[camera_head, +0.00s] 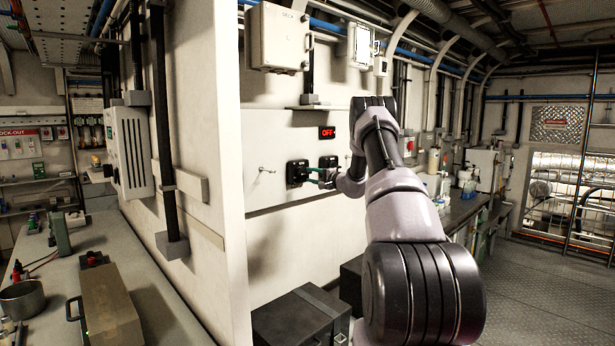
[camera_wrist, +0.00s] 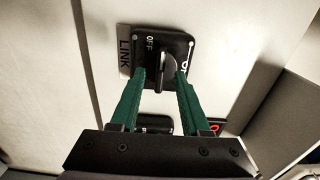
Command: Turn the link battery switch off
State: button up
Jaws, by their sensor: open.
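The link battery switch (camera_wrist: 148,42) is a black plate with a rotary knob (camera_wrist: 168,70), beside a "LINK" label (camera_wrist: 125,52) in the wrist view. "OFF" is printed on the plate's left part, and another marking at right is partly covered. The knob's handle runs roughly up and down in that view; its exact setting is unclear. My gripper (camera_wrist: 160,75) is open, with one green finger on each side of the knob. Contact cannot be told. In the head view, my gripper (camera_head: 318,175) reaches the left black switch (camera_head: 297,173) on the white wall.
A second black switch (camera_head: 328,162) sits just right of it, partly hidden by my gripper in the wrist view. A red "OFF" display (camera_head: 327,132) is above. Black boxes (camera_head: 300,318) stand below. A bench (camera_head: 165,310) runs along the left; open floor lies right.

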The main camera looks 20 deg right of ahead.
jog(key=v, duration=0.7)
jog(key=shift+s, duration=0.25)
jog(key=shift+d, duration=0.1)
jog(key=shift+r, duration=0.1)
jog(key=s+a+r+n+g+y, duration=0.25)
jog(key=s+a+r, duration=0.4)
jog(key=a, duration=0.35)
jog(key=s+a+r+n+g+y, duration=0.1)
jog(key=s+a+r+n+g, duration=0.3)
jog(key=a+r, duration=0.5)
jog(key=s+a+r+n+g+h, duration=0.1)
jog(key=s+a+g, duration=0.1)
jog(key=s+a, duration=0.5)
jog(key=s+a+r+g+h, duration=0.15)
jog(key=s+a, duration=0.25)
jog(key=s, duration=0.7)
jog(key=s+d+f+n+h, duration=0.1)
jog(key=s+h, duration=0.4)
jog(key=s, duration=1.7)
jog(key=shift+s+d+f+n, duration=0.25)
jog(key=shift+d+f+n, duration=0.1)
jog(key=shift+f+n, duration=0.25)
